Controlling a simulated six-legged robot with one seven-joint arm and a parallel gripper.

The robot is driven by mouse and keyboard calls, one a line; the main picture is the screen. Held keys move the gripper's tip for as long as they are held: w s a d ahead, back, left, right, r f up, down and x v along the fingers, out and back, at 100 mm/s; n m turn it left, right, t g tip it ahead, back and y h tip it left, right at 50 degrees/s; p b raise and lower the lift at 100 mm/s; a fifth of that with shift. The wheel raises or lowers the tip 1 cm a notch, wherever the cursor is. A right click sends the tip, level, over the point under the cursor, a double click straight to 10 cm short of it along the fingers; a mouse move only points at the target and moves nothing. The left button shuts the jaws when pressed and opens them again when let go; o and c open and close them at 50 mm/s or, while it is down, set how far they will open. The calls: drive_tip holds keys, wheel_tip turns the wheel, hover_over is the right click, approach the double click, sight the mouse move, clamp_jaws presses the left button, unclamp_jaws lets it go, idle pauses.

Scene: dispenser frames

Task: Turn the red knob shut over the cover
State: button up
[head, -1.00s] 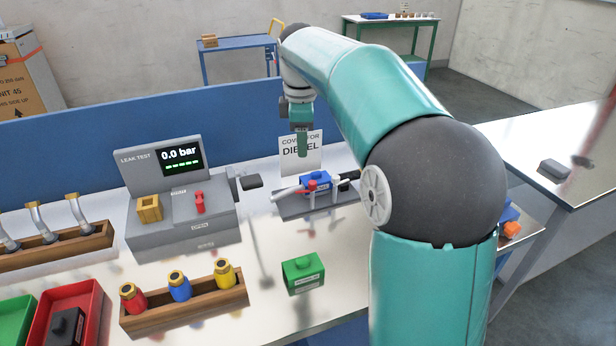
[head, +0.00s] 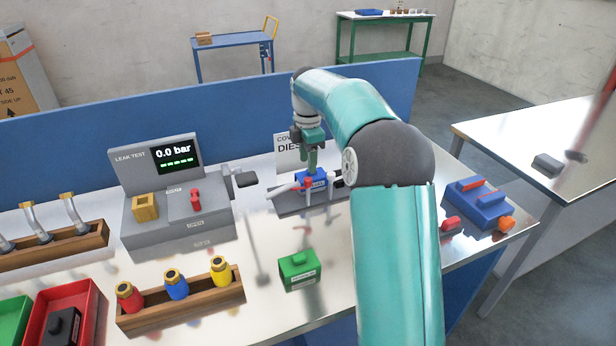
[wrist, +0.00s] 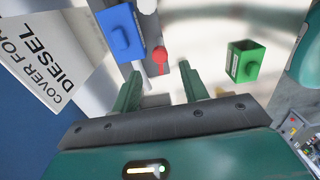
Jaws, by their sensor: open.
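The red knob (head: 308,182) is at the blue cover (head: 319,176), on the grey fixture (head: 282,206) before the "COVER FOR DIESEL" sign. In the wrist view the red knob (wrist: 159,54) has a thin red stem and lies just beyond my fingertips, roughly between them. The blue cover (wrist: 121,36) is left of it there. My gripper (head: 312,168) points down just above the cover; its fingers (wrist: 160,78) are apart with nothing between them. It partly hides the cover in the head view.
A grey leak tester (head: 215,222) with its own red handle (head: 196,200) stands to the left. A green block (head: 299,270) lies in front. A blue unit (head: 480,203) is at the right. Bare tabletop (head: 255,300) lies between.

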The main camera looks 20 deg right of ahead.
sight(308, 179)
wheel_tip(308, 179, down, 6)
drive_tip(key=shift+f, duration=0.15)
clamp_jaws()
